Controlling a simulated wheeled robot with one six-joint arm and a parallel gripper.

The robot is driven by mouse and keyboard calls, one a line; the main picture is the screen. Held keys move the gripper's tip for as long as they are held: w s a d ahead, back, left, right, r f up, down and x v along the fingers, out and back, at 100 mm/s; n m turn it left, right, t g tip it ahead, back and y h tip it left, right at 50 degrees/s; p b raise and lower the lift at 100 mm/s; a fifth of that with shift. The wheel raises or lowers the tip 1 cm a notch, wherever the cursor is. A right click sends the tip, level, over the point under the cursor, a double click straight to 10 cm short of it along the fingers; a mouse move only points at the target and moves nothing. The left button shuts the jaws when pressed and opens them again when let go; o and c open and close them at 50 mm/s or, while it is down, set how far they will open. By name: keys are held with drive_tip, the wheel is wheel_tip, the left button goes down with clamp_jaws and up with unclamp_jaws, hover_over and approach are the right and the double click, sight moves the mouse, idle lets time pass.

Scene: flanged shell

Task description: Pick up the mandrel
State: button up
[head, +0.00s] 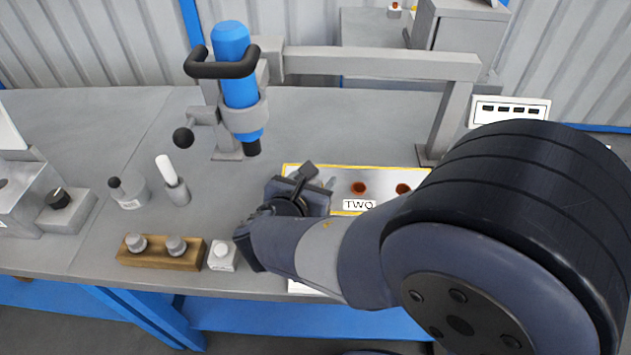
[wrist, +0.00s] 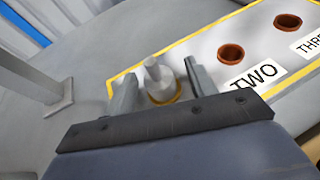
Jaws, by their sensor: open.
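A grey stepped peg (wrist: 157,82), which appears to be the mandrel, stands upright at the end of the yellow-edged board in the wrist view. A yellow ring shows around its base. My gripper (wrist: 160,72) is open, with one finger on each side of the peg. Gaps show between the fingers and the peg, so it is not gripped. In the head view my gripper (head: 318,178) is over the left end of the board (head: 380,173), and my arm hides much of that area; I cannot make out the peg clearly there.
Brown-lined holes (head: 359,188) lie to the right, by the TWO label. A wooden block (head: 160,252) with grey knobs, a white button box (head: 222,255) and a white-handled tool (head: 172,182) stand left.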

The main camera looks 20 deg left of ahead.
drive_tip(key=shift+c, duration=0.4)
clamp_jaws()
